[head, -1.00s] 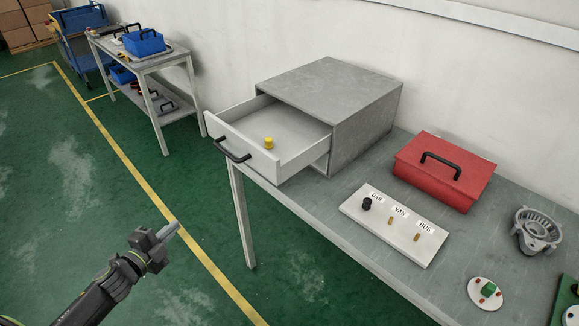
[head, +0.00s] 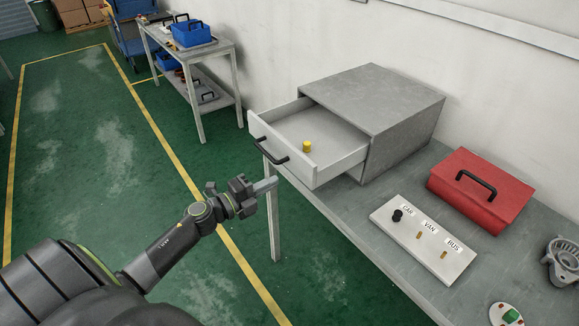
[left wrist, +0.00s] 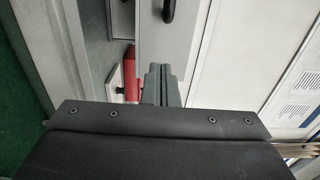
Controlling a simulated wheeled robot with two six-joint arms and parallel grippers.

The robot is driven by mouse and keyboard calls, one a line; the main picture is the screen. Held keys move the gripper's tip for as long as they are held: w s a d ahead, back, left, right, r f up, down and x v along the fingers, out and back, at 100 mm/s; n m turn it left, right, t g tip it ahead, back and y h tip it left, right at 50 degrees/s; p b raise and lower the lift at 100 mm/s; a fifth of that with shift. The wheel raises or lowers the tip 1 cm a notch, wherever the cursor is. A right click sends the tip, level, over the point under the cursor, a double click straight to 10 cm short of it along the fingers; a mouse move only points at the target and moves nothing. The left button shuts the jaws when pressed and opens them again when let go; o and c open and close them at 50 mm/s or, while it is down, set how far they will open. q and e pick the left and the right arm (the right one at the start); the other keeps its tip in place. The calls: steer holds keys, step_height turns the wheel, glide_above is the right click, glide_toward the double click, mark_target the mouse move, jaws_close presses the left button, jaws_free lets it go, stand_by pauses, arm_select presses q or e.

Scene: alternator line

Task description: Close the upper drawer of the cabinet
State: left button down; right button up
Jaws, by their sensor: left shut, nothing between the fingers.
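The grey cabinet (head: 385,105) stands on the workbench. Its upper drawer (head: 330,168) is pulled open toward the left, with a black bar handle (head: 270,151) on its front. A small yellow cylinder (head: 307,146) stands inside the drawer. My left gripper (head: 268,186) is shut and empty, just in front of and below the drawer front in the head view, seemingly apart from it. In the left wrist view the shut fingers (left wrist: 160,75) point toward a grey panel with a dark handle end (left wrist: 169,10). My right gripper is not in view.
On the bench (head: 350,222) are a red toolbox (head: 480,190), a white board with CAR, VAN and BUS labels (head: 423,240) and a grey metal housing (head: 563,262). A side table (head: 190,60) with blue bins stands behind. Green floor left of the bench is open.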

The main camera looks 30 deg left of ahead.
mark_target(299, 168)
arm_select(q)
steer(key=p+x, duration=0.1)
steer(key=x, duration=0.5)
steer(key=shift+w+p, duration=0.15)
steer(key=shift+p, duration=0.2)
steer(key=shift+w+d, duration=0.15)
steer(key=shift+w, duration=0.1)
